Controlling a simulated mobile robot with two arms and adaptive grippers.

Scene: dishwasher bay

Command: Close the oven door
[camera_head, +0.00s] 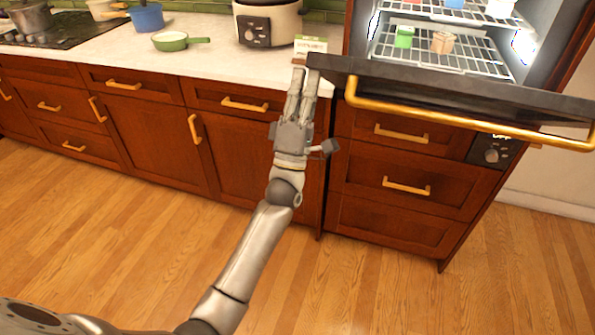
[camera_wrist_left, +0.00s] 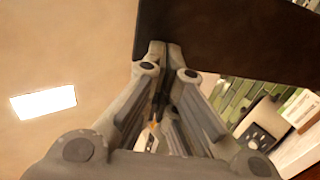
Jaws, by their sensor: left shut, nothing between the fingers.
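The oven door (camera_head: 450,92) is a dark panel with a long gold handle (camera_head: 450,118). It is open, swung down to about level, and juts out in front of the lit cavity. My left gripper (camera_head: 304,72) points away from me at the left end of the door, over the counter edge. Its fingers are shut and empty. In the left wrist view the closed fingertips (camera_wrist_left: 162,55) overlap the lower left corner of a dark panel (camera_wrist_left: 235,40), which looks like the door. I cannot tell whether they touch it. My right gripper is not in view.
Wire racks (camera_head: 440,50) in the cavity hold small boxes. A rice cooker (camera_head: 268,22), a green pan (camera_head: 172,42) and a blue pot (camera_head: 147,17) stand on the counter (camera_head: 215,72). A small box (camera_head: 311,43) is near the fingertips. Floor in front is clear.

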